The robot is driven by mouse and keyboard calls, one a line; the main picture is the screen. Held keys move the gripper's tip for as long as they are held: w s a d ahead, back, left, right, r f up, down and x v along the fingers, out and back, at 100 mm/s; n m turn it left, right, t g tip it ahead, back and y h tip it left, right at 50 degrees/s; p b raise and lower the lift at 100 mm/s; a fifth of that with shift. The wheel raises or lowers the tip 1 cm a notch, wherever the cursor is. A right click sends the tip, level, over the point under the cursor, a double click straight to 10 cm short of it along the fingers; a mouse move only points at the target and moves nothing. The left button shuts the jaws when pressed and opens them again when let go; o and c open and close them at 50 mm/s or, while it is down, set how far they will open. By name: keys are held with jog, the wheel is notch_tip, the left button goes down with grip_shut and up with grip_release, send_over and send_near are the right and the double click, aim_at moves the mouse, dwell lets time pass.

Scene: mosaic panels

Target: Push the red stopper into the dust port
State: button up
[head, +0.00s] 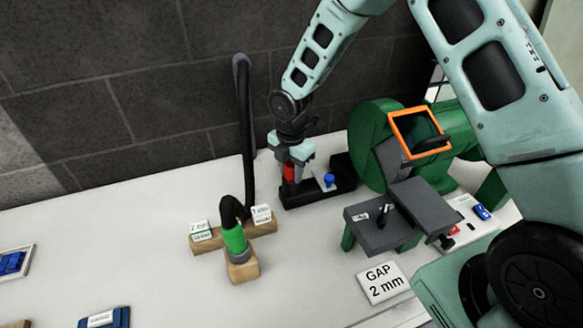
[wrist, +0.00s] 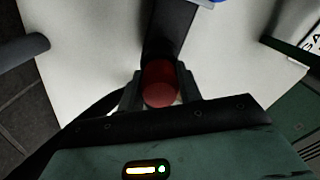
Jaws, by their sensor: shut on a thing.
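My gripper (head: 290,160) is shut on the red stopper (head: 289,172), near the wall left of the green grinder (head: 372,135). In the wrist view the round red stopper (wrist: 160,85) sits between my two dark fingers (wrist: 159,92). A low black base (head: 300,197) lies directly below the stopper, and its dark bar (wrist: 168,30) runs away from the stopper in the wrist view. I cannot tell whether the stopper's lower end is in an opening or just above it. I cannot make out the dust port for certain.
A blue knob (head: 329,180) stands on a light plate just right of the stopper. A black hose with a green end (head: 235,240) rests on wooden blocks to the left. A grey work table (head: 375,238) and a "GAP 2 mm" sign (head: 383,282) are at the right.

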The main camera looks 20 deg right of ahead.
aim_at(291, 164)
jog(key=shift+d+r+p, duration=0.15)
jog(key=shift+r+p, duration=0.05)
jog(key=shift+p, duration=0.8)
jog(key=shift+r+p, duration=0.95)
jog(key=shift+r, duration=0.35)
jog(key=shift+d+m, duration=0.3)
jog(key=shift+m, duration=0.4)
jog(key=s+d+m, duration=0.1)
jog(key=d+m, duration=0.2)
jog(key=m, duration=0.3)
jog(key=s+d+m, duration=0.1)
jog(key=d+m, duration=0.2)
jog(key=m, duration=0.3)
jog(key=s+d+m, duration=0.1)
jog(key=d+m, duration=0.2)
jog(key=m, duration=0.4)
jog(key=shift+s+d+r, duration=0.2)
jog(key=shift+d+r, duration=0.15)
jog(key=m, duration=0.1)
jog(key=d+m, duration=0.1)
jog(key=m, duration=0.1)
jog(key=shift+s+d+m, duration=0.3)
jog(key=shift+s, duration=0.1)
jog(key=shift+a+r, duration=0.1)
